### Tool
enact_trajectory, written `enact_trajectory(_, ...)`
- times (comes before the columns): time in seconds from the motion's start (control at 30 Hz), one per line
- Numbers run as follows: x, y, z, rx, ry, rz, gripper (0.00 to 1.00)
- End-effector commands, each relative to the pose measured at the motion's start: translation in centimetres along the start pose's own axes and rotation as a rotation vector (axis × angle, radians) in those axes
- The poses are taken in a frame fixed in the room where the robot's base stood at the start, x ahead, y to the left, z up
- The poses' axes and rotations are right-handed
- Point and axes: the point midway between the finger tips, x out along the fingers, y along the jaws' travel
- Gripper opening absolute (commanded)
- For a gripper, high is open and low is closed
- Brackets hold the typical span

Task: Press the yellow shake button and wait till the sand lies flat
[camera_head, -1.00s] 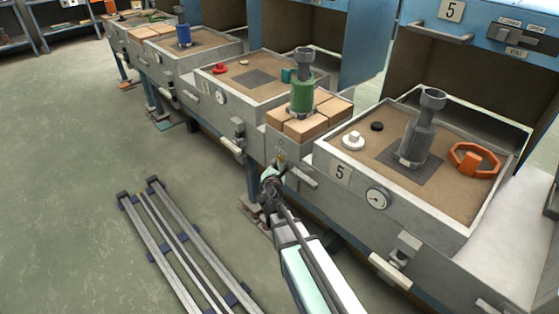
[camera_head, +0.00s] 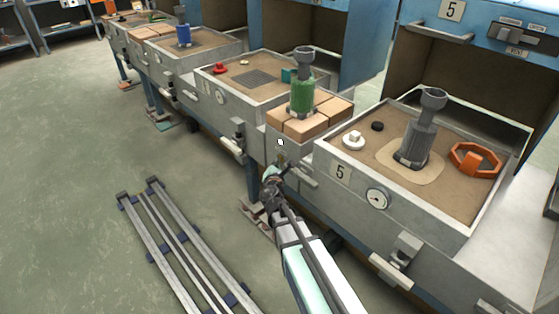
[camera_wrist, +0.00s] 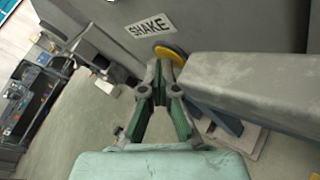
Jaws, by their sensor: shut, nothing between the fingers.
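The yellow shake button (camera_wrist: 172,56) is on a grey wall beside the "SHAKE" label (camera_wrist: 152,25) in the wrist view. My gripper (camera_wrist: 162,68) is shut with nothing held; its tips are at the button's near edge, and I cannot tell whether they touch it. In the head view my gripper (camera_head: 276,172) is low at the front of the benches, between two sand boxes. The sand (camera_head: 455,200) in box 5 looks mostly level. A pale rounded patch (camera_head: 432,172) surrounds the foot of the grey flask-shaped piece (camera_head: 420,135), which stands upright.
An orange ring-shaped handle (camera_head: 475,160), a white knob (camera_head: 353,141) and a black disc (camera_head: 377,126) lie in box 5. A green piece (camera_head: 302,95) stands on bricks (camera_head: 290,125) to the left. Metal rails (camera_head: 190,240) lie on the floor. A grey bar (camera_wrist: 250,90) passes close right of my gripper.

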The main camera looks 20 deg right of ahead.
Motion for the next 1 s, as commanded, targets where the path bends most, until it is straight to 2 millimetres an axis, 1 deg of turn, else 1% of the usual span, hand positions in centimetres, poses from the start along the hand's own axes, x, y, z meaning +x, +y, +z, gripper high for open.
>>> enact_trajectory(0.27, -0.1, 0.1, -0.1, 0.0, -0.001, -0.001, 0.0)
enact_trajectory(0.63, -1.2, 0.8, -0.8, 0.001, -0.001, -0.001, 0.0)
enact_trajectory(1.0, -1.2, 0.9, -0.9, 0.0, 0.0, 0.0, 0.0)
